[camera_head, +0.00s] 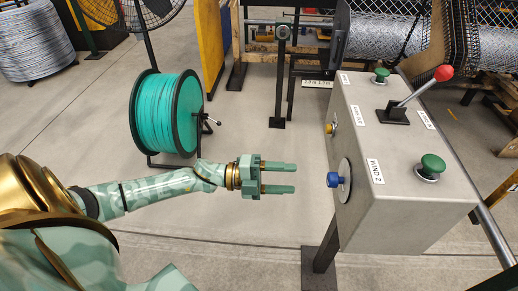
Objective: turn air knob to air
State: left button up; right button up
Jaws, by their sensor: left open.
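A grey control box (400,190) stands on a post at the right. A blue knob (333,180) sticks out from a round metal plate (344,183) on the box's left face. No label naming the air knob is readable; the blue knob may be it, and its setting is unclear. A smaller yellow knob (330,128) sits farther back on that face. My left gripper (293,178) is open and empty, its two fingers pointing right toward the blue knob, with a clear gap between them. My right gripper is out of view.
The box top has green buttons (431,165), a red-tipped lever (420,88) and a "WIND 2" label (375,171). A teal wire spool (166,112) stands behind my left arm. A dark metal stand (281,85) and wire mesh are behind. Open floor lies below my gripper.

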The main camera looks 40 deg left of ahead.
pick_arm(q)
jog(key=v, duration=0.6)
jog(key=shift+f, duration=0.1)
dwell(0.3)
